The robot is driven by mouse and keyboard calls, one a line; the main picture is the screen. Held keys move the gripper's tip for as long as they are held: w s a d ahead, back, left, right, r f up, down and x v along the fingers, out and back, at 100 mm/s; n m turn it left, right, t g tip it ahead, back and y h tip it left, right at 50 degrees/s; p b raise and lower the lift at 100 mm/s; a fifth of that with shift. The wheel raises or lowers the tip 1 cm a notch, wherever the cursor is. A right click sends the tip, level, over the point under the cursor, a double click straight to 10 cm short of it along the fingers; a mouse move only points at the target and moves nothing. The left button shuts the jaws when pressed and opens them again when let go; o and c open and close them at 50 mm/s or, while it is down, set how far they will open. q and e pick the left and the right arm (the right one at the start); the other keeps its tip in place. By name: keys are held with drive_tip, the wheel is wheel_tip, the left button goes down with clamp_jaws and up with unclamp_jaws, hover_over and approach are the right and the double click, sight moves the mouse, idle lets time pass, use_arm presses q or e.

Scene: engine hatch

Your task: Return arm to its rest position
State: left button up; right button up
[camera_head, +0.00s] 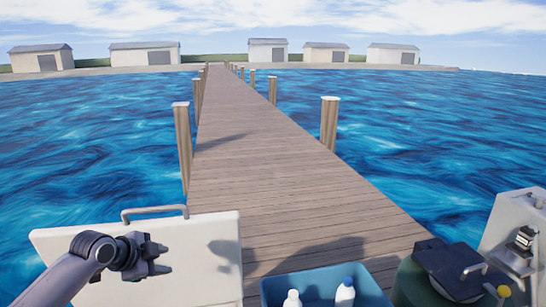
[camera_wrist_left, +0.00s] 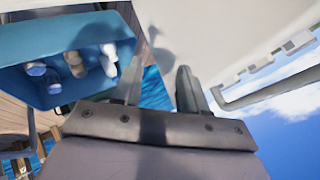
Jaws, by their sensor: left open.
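My left arm comes in from the lower left in the head view. Its gripper (camera_head: 163,259) is open and empty, in front of a raised white hatch panel (camera_head: 212,280). A grey bar handle (camera_head: 155,210) runs along the panel's top edge, above the gripper. In the left wrist view the two fingers (camera_wrist_left: 157,85) stand apart with nothing between them. The white panel (camera_wrist_left: 205,25) lies beyond them, and the handle (camera_wrist_left: 262,90) is to their right, apart from them. My right gripper is not seen in either view.
A blue crate (camera_head: 318,279) with white bottles (camera_head: 345,292) stands at the bottom centre; it also shows in the wrist view (camera_wrist_left: 75,95). At right are a dark green drum (camera_head: 408,285) and a pale housing (camera_head: 505,222). A wooden dock (camera_head: 265,160) stretches ahead over water.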

use_arm(q)
drive_tip(key=s+d+f+n, duration=0.3)
drive_tip(key=s+d+f, duration=0.1)
drive_tip(key=s+f, duration=0.35)
drive_tip(key=s+d+f+n, duration=0.2)
drive_tip(key=s+d+f, duration=0.2)
drive_tip(key=s+f, duration=0.35)
drive_tip(key=s+f+n+t, duration=0.1)
drive_tip(key=s+n, duration=0.3)
drive_tip(key=s, duration=0.5)
drive_tip(key=s+f+n+t+y, duration=0.1)
drive_tip(key=s+f+n, duration=0.2)
drive_tip(key=s, duration=0.6)
drive_tip(key=shift+a+n+p, duration=0.25)
drive_tip(key=shift+n+p, duration=0.05)
drive_tip(key=shift+n, duration=0.1)
